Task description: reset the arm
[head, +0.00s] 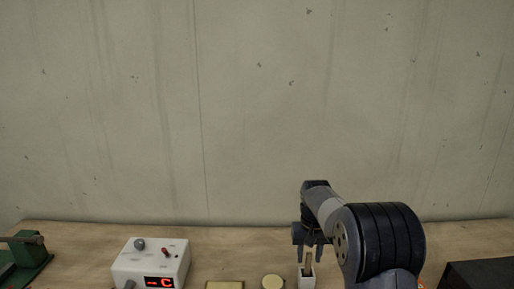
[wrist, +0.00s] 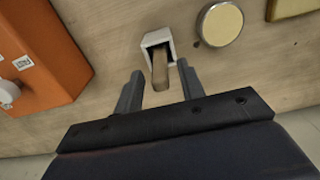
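My gripper (head: 309,250) is above the wooden table at the right of the head view, pointing down, with my arm coming in from the lower right. In the wrist view my gripper (wrist: 158,92) has its two fingers apart with a gap between them. Beyond the fingertips is a small white holder (wrist: 157,39) with a tan upright piece (wrist: 160,70) in it. That piece lines up with the gap in the picture. I see no contact, but the exact distance is hard to tell. The holder (head: 306,279) also shows below the gripper in the head view.
A white box (head: 150,262) with a red display stands at left, with a green device (head: 25,255) at the far left. A round yellowish disc (wrist: 221,24) and a yellowish plate (head: 225,285) lie near the holder. An orange box (wrist: 40,55) and a dark box (head: 480,274) are nearby. A wall stands behind.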

